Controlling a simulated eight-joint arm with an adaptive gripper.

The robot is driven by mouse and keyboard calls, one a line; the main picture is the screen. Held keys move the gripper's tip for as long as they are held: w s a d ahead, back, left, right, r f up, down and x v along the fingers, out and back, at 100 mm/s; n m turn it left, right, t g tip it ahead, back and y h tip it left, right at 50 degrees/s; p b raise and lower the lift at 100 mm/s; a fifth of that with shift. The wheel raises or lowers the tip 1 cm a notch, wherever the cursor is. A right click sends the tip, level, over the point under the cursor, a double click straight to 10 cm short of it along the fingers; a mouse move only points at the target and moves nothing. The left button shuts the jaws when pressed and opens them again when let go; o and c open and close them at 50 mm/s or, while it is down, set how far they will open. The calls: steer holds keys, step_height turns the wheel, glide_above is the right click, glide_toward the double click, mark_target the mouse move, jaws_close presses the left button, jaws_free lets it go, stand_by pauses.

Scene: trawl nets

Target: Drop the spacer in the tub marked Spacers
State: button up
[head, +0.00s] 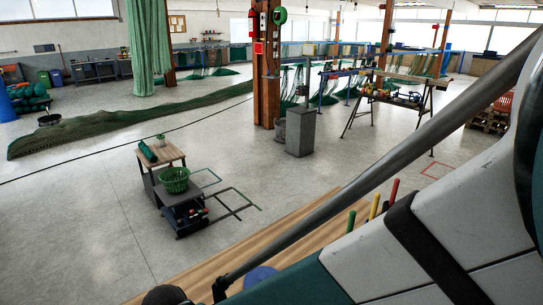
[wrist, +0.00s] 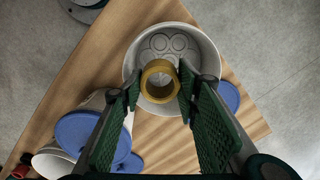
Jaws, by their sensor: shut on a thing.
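The spacer is a short yellow-brown ring (wrist: 159,66). In the wrist view my gripper (wrist: 159,88) is shut on it, with a green-padded finger on each side. The ring appears above the mouth of an open white round tub (wrist: 131,58), within its outline; the exact height is unclear. The tub's floor shows several round shapes; I cannot tell whether these are parts or moulding. No marking on the tub can be read from this angle. In the head view I cannot make out the spacer or the tub.
Beside the tub's right side lies a blue disc (wrist: 229,96). More white tubs (wrist: 50,160) and blue discs (wrist: 90,137) are on the left, partly behind my finger. All are around the wooden bench top (wrist: 165,143). In the head view, a low cart with a green basket (head: 174,181) stands beyond.

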steer(key=o, duration=0.9)
steer(key=shift+o, duration=0.2)
steer(key=shift+r, duration=0.15)
step_height(320, 180, up, 12)
stand_by(0.4)
stand_by(0.7)
steer(key=w+d+r+t+y, duration=0.1)
steer(key=w+d+r, duration=0.1)
steer(key=w+d, duration=0.35)
steer(key=w+d+r+t, duration=0.1)
steer(key=w+d+r, duration=0.1)
steer(key=d, duration=0.7)
steer(key=w+d+r+t+y, duration=0.1)
steer(key=w+d+r, duration=0.1)
steer(key=w+d, duration=0.35)
steer(key=s+d+r+t+h, duration=0.1)
steer(key=d+r+t, duration=0.1)
steer(key=d, duration=1.1)
steer(key=d+r+t+h, duration=0.1)
steer(key=d+t, duration=0.1)
steer(key=d, duration=1)
steer(key=shift+s+d+r, duration=0.35)
steer(key=shift+s+d, duration=0.05)
